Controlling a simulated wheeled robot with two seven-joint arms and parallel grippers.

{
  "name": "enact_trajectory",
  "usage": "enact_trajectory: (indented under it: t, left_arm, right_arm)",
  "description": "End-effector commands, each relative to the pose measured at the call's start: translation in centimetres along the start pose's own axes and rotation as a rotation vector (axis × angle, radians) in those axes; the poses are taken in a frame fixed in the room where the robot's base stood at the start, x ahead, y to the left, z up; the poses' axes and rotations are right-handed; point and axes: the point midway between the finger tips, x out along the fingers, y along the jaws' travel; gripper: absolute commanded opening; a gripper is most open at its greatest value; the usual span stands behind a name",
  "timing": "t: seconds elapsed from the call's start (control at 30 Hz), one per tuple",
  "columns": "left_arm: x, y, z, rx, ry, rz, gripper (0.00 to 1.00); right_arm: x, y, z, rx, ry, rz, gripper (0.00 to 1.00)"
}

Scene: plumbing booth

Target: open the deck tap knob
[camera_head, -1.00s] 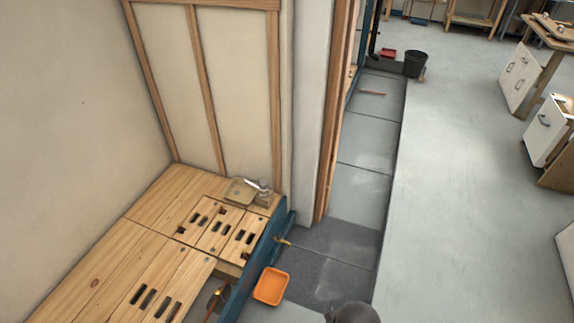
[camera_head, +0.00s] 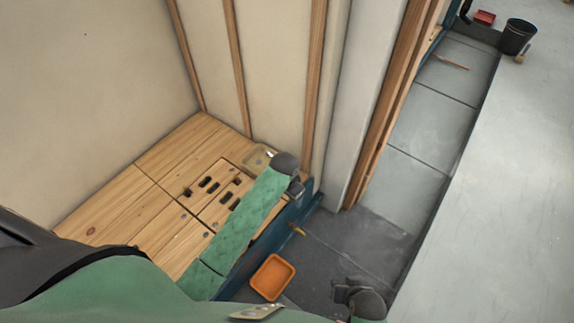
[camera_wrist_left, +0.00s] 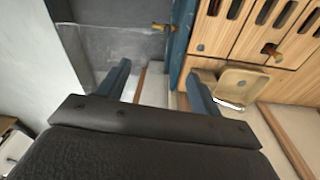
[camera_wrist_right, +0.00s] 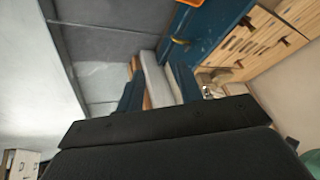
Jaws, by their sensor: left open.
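A small brass tap-like fitting (camera_head: 298,231) sticks out from the blue edge beside the wooden deck. It also shows at the top of the left wrist view (camera_wrist_left: 161,27) and in the right wrist view (camera_wrist_right: 180,42). I cannot tell its knob apart at this size. My left arm reaches over the deck. Its gripper (camera_head: 296,188) is over the deck's far right corner, above and beyond the fitting; in its wrist view the fingers (camera_wrist_left: 160,88) are apart and empty. My right gripper (camera_head: 345,290) is low, right of the orange tray; its fingers (camera_wrist_right: 155,85) are apart and empty.
An orange tray (camera_head: 272,278) lies on the dark floor slabs beside the blue edge (camera_head: 290,212). A beige dish (camera_head: 257,157) sits on the slotted wooden deck (camera_head: 170,150) near the panelled wall. A pale post (camera_head: 365,95) rises just beyond.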

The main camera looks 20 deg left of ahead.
Motion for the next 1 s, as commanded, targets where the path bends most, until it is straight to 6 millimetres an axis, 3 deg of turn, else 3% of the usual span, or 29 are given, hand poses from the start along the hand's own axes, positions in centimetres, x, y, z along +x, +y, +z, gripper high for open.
enact_trajectory:
  t: [0.03,0.23,0.5,0.77,1.0]
  left_arm:
    - [1.3,-1.7,-1.7,0.009,-0.008,-0.007,0.65]
    - [3.5,-7.4,-7.3,0.043,-0.046,-0.023,0.65]
    - [4.2,-14.4,-13.2,0.065,-0.089,-0.038,0.65]
    - [3.9,-17.1,-15.3,0.069,-0.104,-0.040,0.65]
    - [6.3,-17.3,-15.0,0.068,-0.106,-0.038,0.65]
  right_arm:
    - [2.1,0.1,1.1,0.000,0.013,-0.004,0.36]
    - [7.4,0.1,3.8,0.003,0.082,-0.016,0.36]
    - [12.8,0.0,7.1,0.009,0.163,-0.029,0.36]
    - [14.5,-0.1,8.3,0.012,0.197,-0.034,0.36]
    - [14.9,0.0,8.5,0.012,0.198,-0.034,0.36]
